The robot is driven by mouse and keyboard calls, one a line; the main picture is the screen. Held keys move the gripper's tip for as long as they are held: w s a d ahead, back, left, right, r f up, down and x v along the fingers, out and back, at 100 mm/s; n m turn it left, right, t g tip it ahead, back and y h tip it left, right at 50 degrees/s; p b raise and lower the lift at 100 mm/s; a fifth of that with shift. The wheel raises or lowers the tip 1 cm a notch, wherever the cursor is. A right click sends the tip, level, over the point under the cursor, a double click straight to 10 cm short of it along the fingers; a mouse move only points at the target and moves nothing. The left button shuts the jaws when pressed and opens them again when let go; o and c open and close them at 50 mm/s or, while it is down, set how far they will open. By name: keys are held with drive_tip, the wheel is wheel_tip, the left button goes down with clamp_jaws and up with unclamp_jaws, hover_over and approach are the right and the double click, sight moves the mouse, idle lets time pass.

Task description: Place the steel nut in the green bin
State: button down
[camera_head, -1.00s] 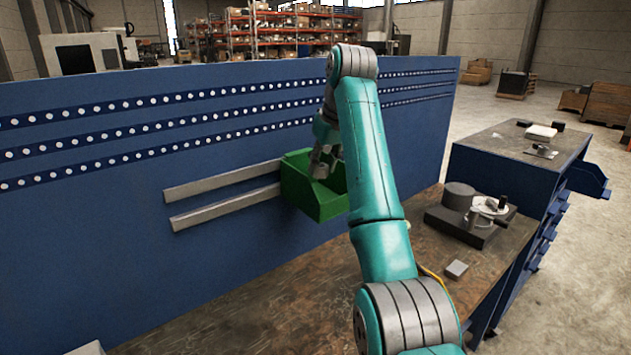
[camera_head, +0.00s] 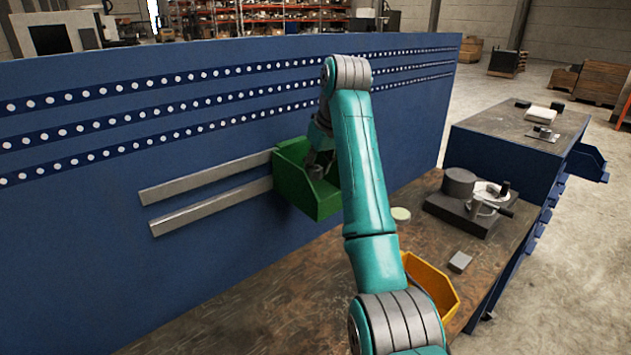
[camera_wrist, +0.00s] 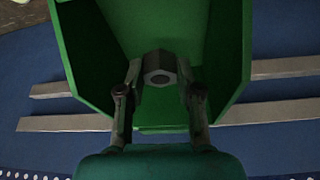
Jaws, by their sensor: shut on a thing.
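The steel nut (camera_wrist: 158,78) is a grey hexagonal piece with a round hole, seen in the wrist view between the two fingertips. My gripper (camera_wrist: 158,80) is shut on it. The green bin (camera_wrist: 225,50) surrounds the nut and fingertips in the wrist view. In the head view the green bin (camera_head: 315,200) hangs on the blue panel, and my gripper (camera_head: 318,168) is at its opening, partly hidden by my arm. The nut is too small and shadowed to make out in the head view. Whether it touches the bin floor I cannot tell.
Two grey rails (camera_head: 210,190) run along the blue panel (camera_head: 100,240) beside the bin. On the wooden bench (camera_head: 250,310) are a yellow bin (camera_head: 437,285) partly behind my arm, a small grey block (camera_head: 460,262), a pale round disc (camera_head: 401,214) and a dark fixture (camera_head: 470,215).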

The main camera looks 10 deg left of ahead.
sight(320, 175)
drive_tip(key=shift+f, duration=2)
drive_tip(key=shift+f, duration=0.1)
drive_tip(key=c, duration=0.8)
unclamp_jaws()
drive_tip(key=shift+o, duration=0.2)
